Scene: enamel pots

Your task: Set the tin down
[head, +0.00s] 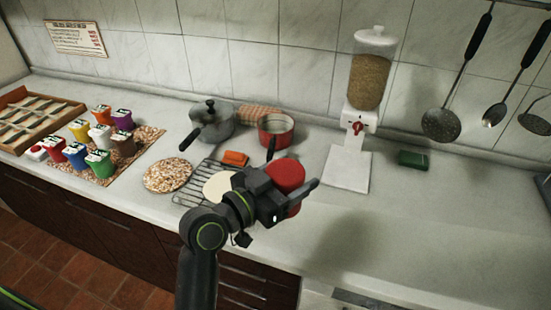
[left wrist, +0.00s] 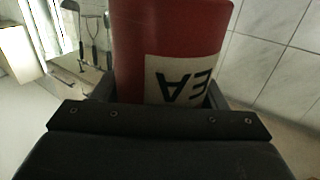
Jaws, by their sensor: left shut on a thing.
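A red tin (head: 287,175) with a round lid is held in my left gripper (head: 293,184), above or at the counter's front part. In the left wrist view the red tin (left wrist: 168,40) fills the upper middle, between the two fingers of my left gripper (left wrist: 160,90). A pale label with large dark letters, upside down, shows on it. The gripper is shut on the tin. The tin's base is hidden by the gripper in the head view, so I cannot tell whether it touches the counter. My right gripper is not in view.
A wire rack (head: 191,194) with a pale round disc (head: 217,187) and an orange block (head: 235,158) lies left of the tin. A red pot (head: 276,130), a grey pot (head: 211,125) and a grain dispenser (head: 348,175) stand behind. Counter right of the dispenser is mostly clear, with a green block (head: 413,159).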

